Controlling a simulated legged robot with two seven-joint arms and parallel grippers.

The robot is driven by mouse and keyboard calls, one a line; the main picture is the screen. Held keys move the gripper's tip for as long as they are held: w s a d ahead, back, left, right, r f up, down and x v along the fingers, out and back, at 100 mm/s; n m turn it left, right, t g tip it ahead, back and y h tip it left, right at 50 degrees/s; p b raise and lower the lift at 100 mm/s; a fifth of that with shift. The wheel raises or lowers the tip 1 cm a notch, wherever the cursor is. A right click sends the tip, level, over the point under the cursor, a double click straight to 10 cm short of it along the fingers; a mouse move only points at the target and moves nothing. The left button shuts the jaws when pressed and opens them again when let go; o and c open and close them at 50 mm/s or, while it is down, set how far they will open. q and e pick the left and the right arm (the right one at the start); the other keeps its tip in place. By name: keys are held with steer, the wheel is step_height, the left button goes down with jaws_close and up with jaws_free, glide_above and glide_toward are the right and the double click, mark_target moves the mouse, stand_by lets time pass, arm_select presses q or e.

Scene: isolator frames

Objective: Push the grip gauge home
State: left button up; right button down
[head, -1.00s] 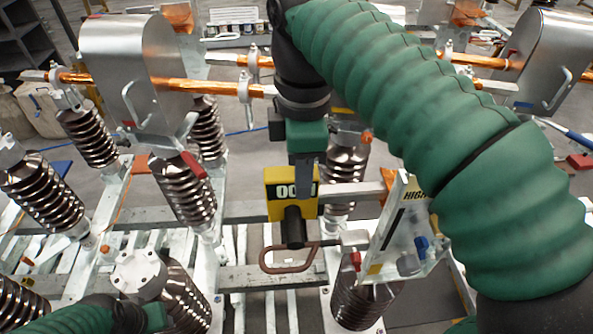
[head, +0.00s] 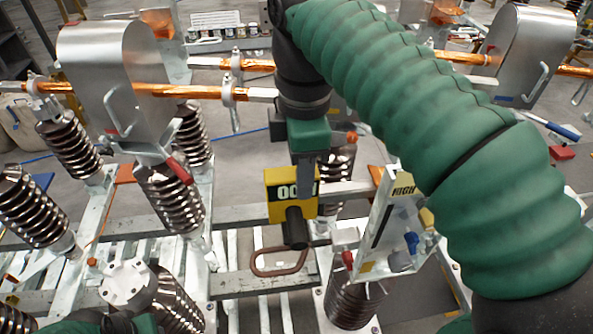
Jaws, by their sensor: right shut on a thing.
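The grip gauge (head: 280,197) is a yellow box with a dark digit display, a black stub on its front and a brown loop handle (head: 279,262) below it. My right gripper (head: 307,168) comes down from above and is shut on the gauge's upper right part. The gauge hangs in front of a grey metal bar; whether it touches the bar cannot be told. My left arm (head: 90,325) shows only as a green sleeve and dark joint at the bottom left edge; its gripper is out of view.
A white-topped insulator (head: 128,283) stands at lower left.

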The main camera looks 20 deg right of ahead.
mark_target(345, 186)
steer(key=shift+d, duration=0.15)
steer(key=shift+s+d, duration=0.3)
steer(key=shift+d, duration=0.65)
steer(key=shift+d, duration=0.15)
steer(key=shift+s+d, duration=0.3)
steer(key=shift+d, duration=0.5)
steer(key=shift+s+d, duration=0.1)
steer(key=shift+d, duration=0.25)
steer(key=shift+s+d, duration=0.15)
steer(key=shift+d, duration=0.35)
steer(key=shift+s+d, duration=0.15)
steer(key=shift+d, duration=0.4)
steer(key=c, duration=1)
jaws_free()
steer(key=shift+o, duration=0.2)
